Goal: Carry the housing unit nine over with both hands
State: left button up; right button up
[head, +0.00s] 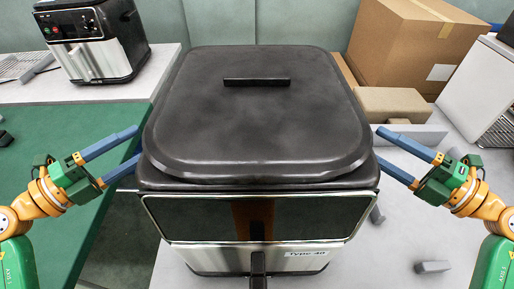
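The housing unit (258,130) is a large air-fryer body with a dark lid, a black lid handle, a glossy front and a steel lower band with a label that seems to read "Type 40". It is upright in the middle of the head view, and I cannot tell whether it rests on the surface below. My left gripper (138,146) is at its left side and my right gripper (379,146) at its right side. Both have their blue fingers spread, pointing inward at the housing. The fingertips are close to its sides; contact is unclear.
A smaller fryer (97,55) stands on a white counter (75,93) at the back left. A green surface (60,130) lies at left. Cardboard boxes (405,45) stand at the back right, beside a white unit with a wire rack. Small grey blocks (432,267) lie on the right table.

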pick_arm(q)
jog(key=x, duration=0.5)
jog(key=shift+w+d, duration=0.15)
jog(key=shift+w, duration=0.1)
pick_arm(e)
jog(key=x, duration=0.5)
jog(key=shift+w+a, duration=0.2)
jog(key=shift+w, duration=0.05)
pick_arm(q)
jog(key=shift+c, duration=1.1)
pick_arm(e)
jog(key=shift+c, duration=1.1)
pick_arm(q)
grip_shut()
pick_arm(e)
grip_shut()
